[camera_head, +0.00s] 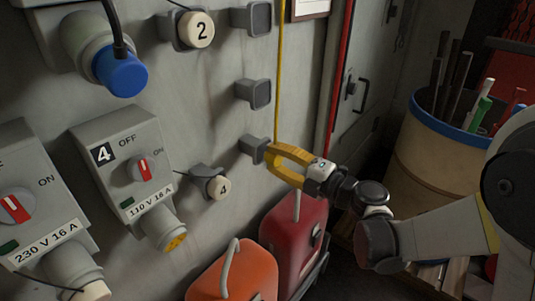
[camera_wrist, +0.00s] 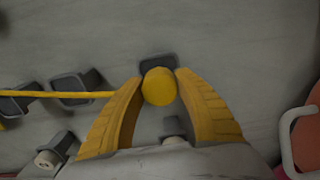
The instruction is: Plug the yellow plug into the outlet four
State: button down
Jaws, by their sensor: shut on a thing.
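Outlet four is the grey box (camera_head: 125,165) marked 4 and "110 V 16 A" on the wall at left; its round socket (camera_head: 160,226) points down and shows a yellow face. My gripper (camera_head: 270,155) has yellow fingers and is at the wall, right of outlet four, by a grey bracket (camera_head: 250,148). In the wrist view the yellow plug (camera_wrist: 159,87) sits between the fingertips in front of a dark bracket (camera_wrist: 158,63). I cannot tell whether it still rests in the bracket. In the head view the plug does not stand out from the yellow fingers.
A yellow cable (camera_head: 279,70) hangs down the wall to my gripper. A white cap marked 4 (camera_head: 218,187) hangs between it and outlet four. An orange can (camera_head: 230,280) and a red can (camera_head: 292,235) stand below. A barrel (camera_head: 435,160) is at right.

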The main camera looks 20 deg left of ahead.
aim_at(279, 160)
jog(key=shift+b+v, duration=0.3)
jog(key=shift+v, duration=1.8)
